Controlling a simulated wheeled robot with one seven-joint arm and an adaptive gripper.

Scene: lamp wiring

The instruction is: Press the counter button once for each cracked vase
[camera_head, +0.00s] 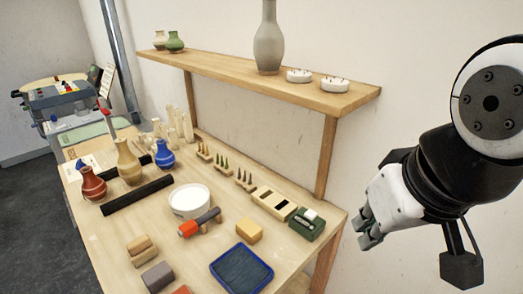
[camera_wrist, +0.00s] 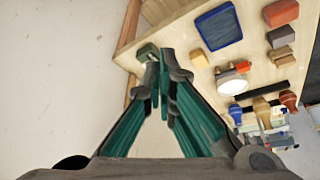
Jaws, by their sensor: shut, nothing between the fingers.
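My gripper (camera_head: 366,231) is shut and empty, off the table's right edge and apart from the box. Its fingers meet in the wrist view (camera_wrist: 156,88).
A shelf (camera_head: 230,78) above the table carries a tall grey vase (camera_head: 268,45), small pots and two white dishes. A white bowl (camera_head: 189,202), an orange-headed tool (camera_head: 199,222), a blue tray (camera_head: 241,270), blocks and small racks occupy the table.

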